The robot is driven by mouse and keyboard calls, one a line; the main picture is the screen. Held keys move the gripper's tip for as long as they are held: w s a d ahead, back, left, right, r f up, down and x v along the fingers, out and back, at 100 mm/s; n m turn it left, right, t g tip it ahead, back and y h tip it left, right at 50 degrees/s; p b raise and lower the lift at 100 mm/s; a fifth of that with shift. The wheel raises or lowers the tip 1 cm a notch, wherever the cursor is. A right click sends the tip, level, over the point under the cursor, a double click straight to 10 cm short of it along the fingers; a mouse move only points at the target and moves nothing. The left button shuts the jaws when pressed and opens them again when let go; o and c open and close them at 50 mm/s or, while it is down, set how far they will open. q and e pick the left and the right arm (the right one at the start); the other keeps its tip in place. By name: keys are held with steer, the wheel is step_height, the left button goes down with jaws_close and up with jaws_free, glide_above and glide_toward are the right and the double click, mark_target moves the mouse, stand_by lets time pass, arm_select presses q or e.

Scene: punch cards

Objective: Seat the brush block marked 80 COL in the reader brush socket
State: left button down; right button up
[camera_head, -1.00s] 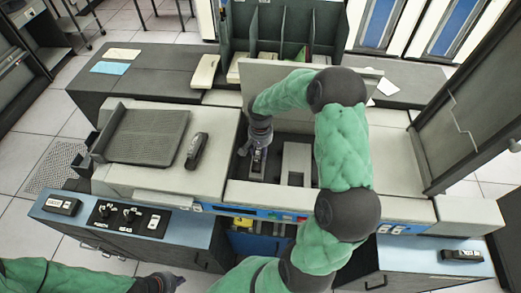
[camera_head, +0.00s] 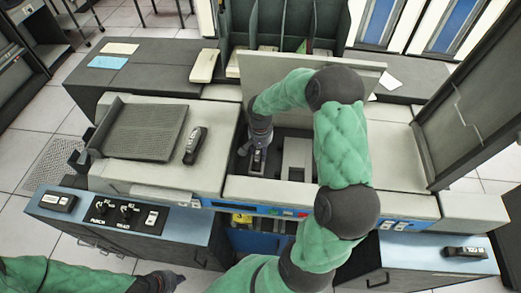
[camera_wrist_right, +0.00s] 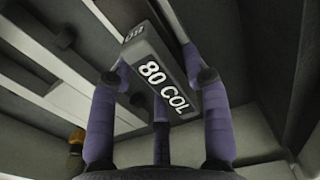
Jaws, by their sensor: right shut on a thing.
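The brush block marked 80 COL (camera_wrist_right: 160,72) is a grey bar with a black and white label. My right gripper (camera_head: 258,150) is shut on it, down inside the open bay of the machine. In the right wrist view the purple fingers (camera_wrist_right: 160,105) stand around the block, label facing the camera. The block (camera_head: 257,162) is small and partly covered by the gripper in the head view. I cannot make out the reader brush socket or whether the block touches it. My left gripper (camera_head: 165,281) is at the bottom left, its fingers too unclear to read.
Another dark labelled block (camera_head: 195,145) lies on the machine's left cover beside a ribbed tray (camera_head: 145,131). More labelled blocks lie on the blue desk, at the left (camera_head: 59,203) and right (camera_head: 465,252). A light frame (camera_head: 297,155) stands in the bay right of my gripper.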

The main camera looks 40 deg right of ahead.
steer(key=o, duration=1.4)
step_height(320, 180, up, 12)
steer(key=shift+r, duration=0.1)
